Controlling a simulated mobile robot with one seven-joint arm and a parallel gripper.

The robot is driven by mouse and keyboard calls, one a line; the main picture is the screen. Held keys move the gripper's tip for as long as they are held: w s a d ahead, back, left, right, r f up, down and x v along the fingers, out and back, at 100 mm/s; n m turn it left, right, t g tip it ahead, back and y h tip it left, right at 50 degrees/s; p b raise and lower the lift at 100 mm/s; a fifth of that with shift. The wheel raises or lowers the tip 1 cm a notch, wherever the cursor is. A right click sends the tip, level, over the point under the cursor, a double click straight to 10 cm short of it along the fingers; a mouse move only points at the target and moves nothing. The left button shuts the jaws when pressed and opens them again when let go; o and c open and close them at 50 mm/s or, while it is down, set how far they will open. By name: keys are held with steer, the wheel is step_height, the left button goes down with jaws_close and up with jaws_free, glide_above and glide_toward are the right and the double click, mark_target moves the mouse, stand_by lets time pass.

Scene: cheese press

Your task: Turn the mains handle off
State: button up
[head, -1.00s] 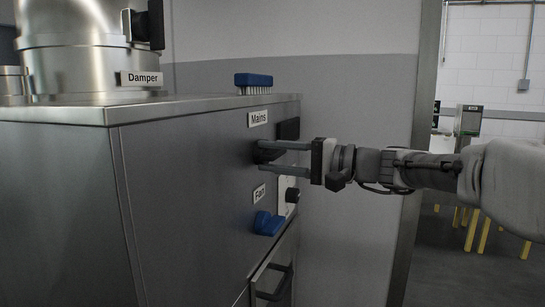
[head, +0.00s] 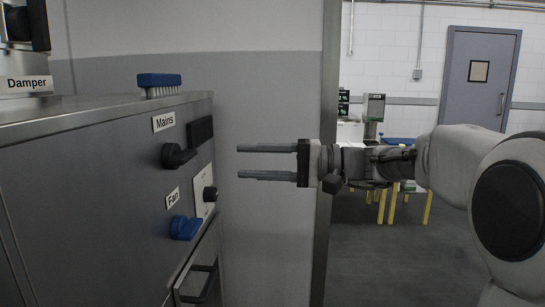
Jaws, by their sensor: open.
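The mains handle (head: 178,156) is a black rotary knob on the front of the grey metal cabinet, below the label "Mains" (head: 163,122). Its grip lies roughly level, pointing right in the picture. My gripper (head: 240,161) is open and empty. Its two fingers point left toward the cabinet, one above the other. It is clear of the handle, to its right in the picture, with a visible gap.
A blue brush (head: 159,84) lies on the cabinet top (head: 90,112). An open doorway is behind my arm.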

steer(key=d, duration=0.3)
steer(key=shift+s+d, duration=0.15)
steer(key=shift+d, duration=0.2)
